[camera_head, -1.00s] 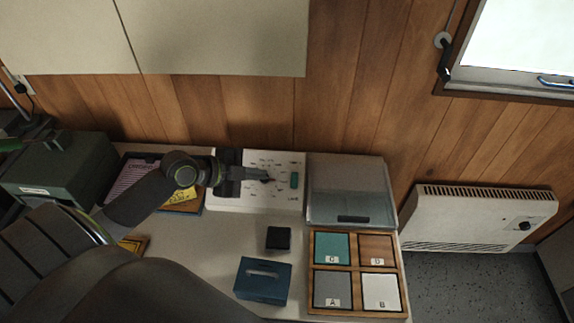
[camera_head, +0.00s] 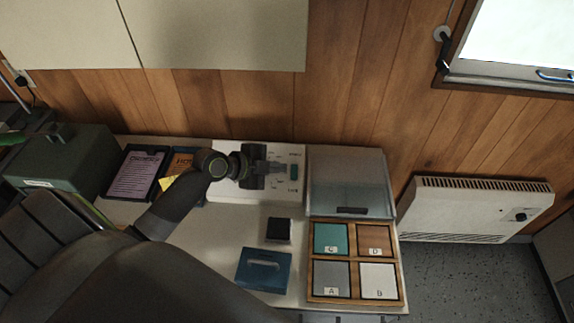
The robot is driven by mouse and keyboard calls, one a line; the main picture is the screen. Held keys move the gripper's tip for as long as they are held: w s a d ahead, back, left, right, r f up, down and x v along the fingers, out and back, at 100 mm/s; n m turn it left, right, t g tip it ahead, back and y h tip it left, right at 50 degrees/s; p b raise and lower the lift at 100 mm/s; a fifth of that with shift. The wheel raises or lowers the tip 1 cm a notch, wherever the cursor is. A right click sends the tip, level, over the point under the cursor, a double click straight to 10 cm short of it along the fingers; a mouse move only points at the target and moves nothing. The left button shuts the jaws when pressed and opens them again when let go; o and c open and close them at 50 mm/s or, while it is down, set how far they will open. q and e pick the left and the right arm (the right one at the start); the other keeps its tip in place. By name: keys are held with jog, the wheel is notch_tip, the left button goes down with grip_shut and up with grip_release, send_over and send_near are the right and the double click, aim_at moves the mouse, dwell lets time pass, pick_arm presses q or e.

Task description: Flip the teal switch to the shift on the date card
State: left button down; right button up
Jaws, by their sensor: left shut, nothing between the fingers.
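A white switch panel (camera_head: 225,193) lies on the counter against the wooden wall. The teal switch (camera_head: 294,172) is at its right side; its lever position is too small to tell. My left gripper (camera_head: 283,169) is shut and empty over the panel. Its fingertips point right, close to the teal switch; I cannot tell whether they touch. The gripper hides the middle of the panel. A purple card (camera_head: 136,175) in a dark tray and an orange card (camera_head: 181,163) lie to the left; I cannot read which is the date card. My right gripper is not in view.
A clear-lidded box (camera_head: 347,180) stands right of the panel. Below it is a wooden tray (camera_head: 354,264) with lettered compartments. A small black block (camera_head: 279,230) and a blue box (camera_head: 263,270) sit in front. A green case (camera_head: 60,158) stands far left.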

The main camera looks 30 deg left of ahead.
aim_at(294, 172)
pick_arm(q)
jog(key=x, duration=0.3)
jog(key=a+p+x, duration=0.1)
jog(key=shift+w+d+f, duration=0.15)
jog(key=shift+w+f, duration=0.15)
jog(key=shift+f, duration=0.15)
jog(key=shift+w+a+f, duration=0.35)
jog(key=shift+w+f, duration=0.25)
jog(key=shift+f, duration=0.3)
